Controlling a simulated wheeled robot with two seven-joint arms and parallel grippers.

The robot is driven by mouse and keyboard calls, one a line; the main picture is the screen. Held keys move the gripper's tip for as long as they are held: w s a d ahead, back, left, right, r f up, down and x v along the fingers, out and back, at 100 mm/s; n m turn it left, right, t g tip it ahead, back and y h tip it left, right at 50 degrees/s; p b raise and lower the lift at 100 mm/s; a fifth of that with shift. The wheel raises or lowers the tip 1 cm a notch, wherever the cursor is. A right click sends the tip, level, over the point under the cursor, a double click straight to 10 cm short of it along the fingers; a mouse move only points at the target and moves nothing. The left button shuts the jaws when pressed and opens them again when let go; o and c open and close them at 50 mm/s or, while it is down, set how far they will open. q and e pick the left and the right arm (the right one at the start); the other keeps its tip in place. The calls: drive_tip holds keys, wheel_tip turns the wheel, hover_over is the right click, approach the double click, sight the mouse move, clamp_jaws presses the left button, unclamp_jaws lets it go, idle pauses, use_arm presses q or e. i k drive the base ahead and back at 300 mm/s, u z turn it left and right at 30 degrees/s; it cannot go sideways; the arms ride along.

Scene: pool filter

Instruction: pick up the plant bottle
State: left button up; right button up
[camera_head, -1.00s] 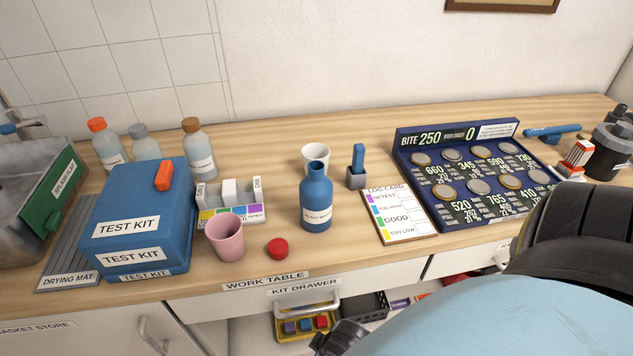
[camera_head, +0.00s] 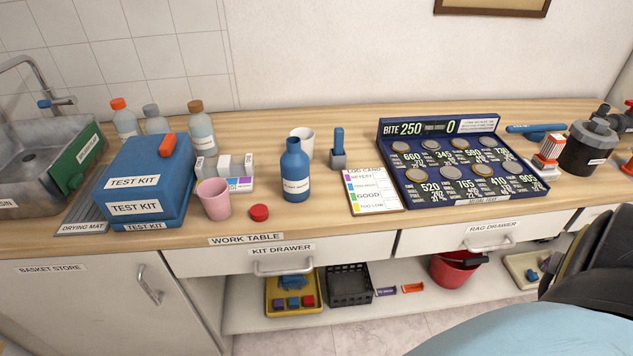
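The plant bottle (camera_head: 296,171) is a blue bottle with a white label, standing upright and uncapped on the wooden work table (camera_head: 330,222). A red cap (camera_head: 259,212) lies on the table to its left, apart from it. A white cup (camera_head: 303,141) stands close behind the bottle. Neither of my grippers shows in view. A dark part and a light blue part of my own body fill the lower right corner.
A pink cup (camera_head: 214,198) and a blue test kit box (camera_head: 143,187) stand left of the bottle. A log card (camera_head: 374,190) and a dark blue coin board (camera_head: 462,165) are to its right. The table in front of the bottle is clear.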

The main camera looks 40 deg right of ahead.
sight(294, 164)
drive_tip(key=z, duration=1.2)
drive_tip(key=i, duration=0.6)
drive_tip(key=u, duration=0.2)
